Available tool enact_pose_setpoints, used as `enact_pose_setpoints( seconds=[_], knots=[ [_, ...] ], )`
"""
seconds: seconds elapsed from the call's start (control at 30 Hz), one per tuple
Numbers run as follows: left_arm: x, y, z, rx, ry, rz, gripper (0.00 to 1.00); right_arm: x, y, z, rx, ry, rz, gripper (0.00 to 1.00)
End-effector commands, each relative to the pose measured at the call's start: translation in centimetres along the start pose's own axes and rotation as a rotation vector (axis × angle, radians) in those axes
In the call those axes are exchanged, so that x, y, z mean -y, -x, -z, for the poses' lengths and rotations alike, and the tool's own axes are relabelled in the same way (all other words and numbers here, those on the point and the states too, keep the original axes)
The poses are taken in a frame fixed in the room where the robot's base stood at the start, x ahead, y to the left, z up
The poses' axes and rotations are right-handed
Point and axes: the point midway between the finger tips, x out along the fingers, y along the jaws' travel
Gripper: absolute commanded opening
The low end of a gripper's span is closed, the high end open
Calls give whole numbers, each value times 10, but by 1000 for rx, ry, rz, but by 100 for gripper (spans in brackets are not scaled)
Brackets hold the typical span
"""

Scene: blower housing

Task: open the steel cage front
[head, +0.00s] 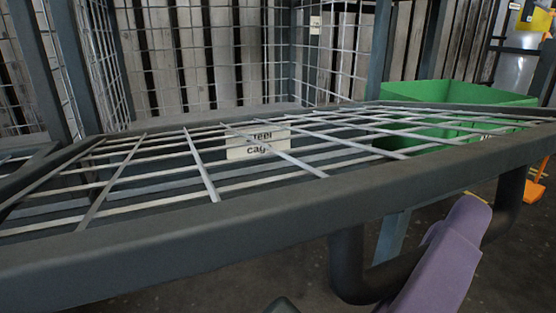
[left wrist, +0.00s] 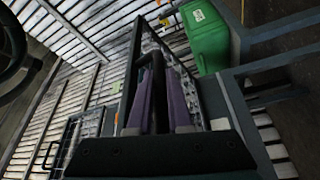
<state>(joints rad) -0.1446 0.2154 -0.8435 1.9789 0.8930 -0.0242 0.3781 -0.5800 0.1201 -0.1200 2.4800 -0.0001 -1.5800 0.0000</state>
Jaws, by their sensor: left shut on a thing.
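The steel cage front (head: 300,205), a dark frame with a pale wire grid, fills the middle of the head view. It looks tipped nearly flat, with its thick near edge close to the camera. A label reading "steel cage", partly covered by the wires, shows through the grid (head: 258,146). A dark U-shaped handle (head: 347,265) hangs from the near edge at the right. My left gripper (head: 466,222), with purple fingers, is shut on this handle. The left wrist view shows the dark handle bar (left wrist: 158,75) between its two fingers. My right gripper is not in view.
A green bin (head: 455,93) stands behind the panel at the right; the left wrist view also shows it (left wrist: 206,40). Upright mesh walls and dark posts (head: 380,45) stand behind. An orange item (head: 538,185) is at the far right. Dark floor shows below the panel.

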Motion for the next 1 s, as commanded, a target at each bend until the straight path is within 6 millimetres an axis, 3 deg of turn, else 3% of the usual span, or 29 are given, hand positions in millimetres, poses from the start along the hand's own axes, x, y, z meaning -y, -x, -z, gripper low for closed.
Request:
enact_pose_setpoints(
  seconds=[0.3,0.33,0.57,1.0],
  knots=[
    [-1,0,0,0,1,-2,0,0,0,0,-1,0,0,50],
    [-1,0,0,0,1,-2,21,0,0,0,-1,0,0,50],
    [-1,0,0,-1,1,-2,47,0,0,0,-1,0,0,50],
    [-1,8,0,0,-1,0,47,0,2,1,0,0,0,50]
  ],
)
